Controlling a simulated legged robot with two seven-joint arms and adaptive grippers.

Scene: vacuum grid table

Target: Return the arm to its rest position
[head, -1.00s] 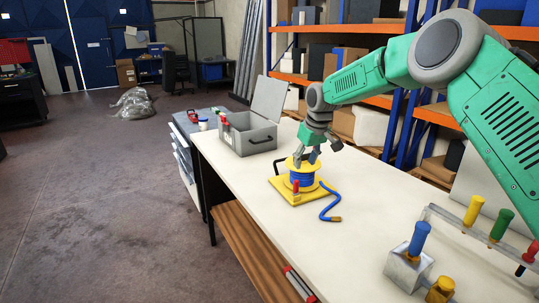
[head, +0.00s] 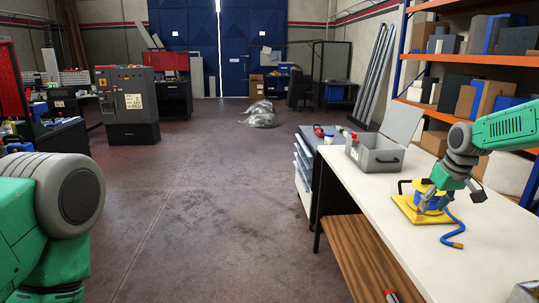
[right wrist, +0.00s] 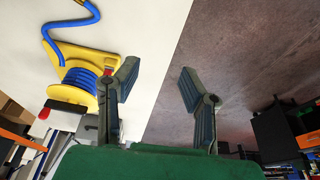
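My right gripper (head: 452,187) is over the white table, at the yellow and blue hose reel (head: 421,212). In the right wrist view the right gripper (right wrist: 160,78) has its two fingers spread, with nothing between them. The reel (right wrist: 75,85) lies to the left of the left finger there, outside the grip; whether that finger touches it I cannot tell. In the head view the gripper partly hides the reel. A thick green and grey part of my left arm shows at the left edge; its gripper is out of view.
A grey open-lidded toolbox (head: 376,158) stands behind the reel on the table (head: 480,265). A blue hose (head: 456,225) curls from the reel toward the front. Orange shelving (head: 470,60) rises behind the arm. The floor (head: 215,215) left of the table is clear.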

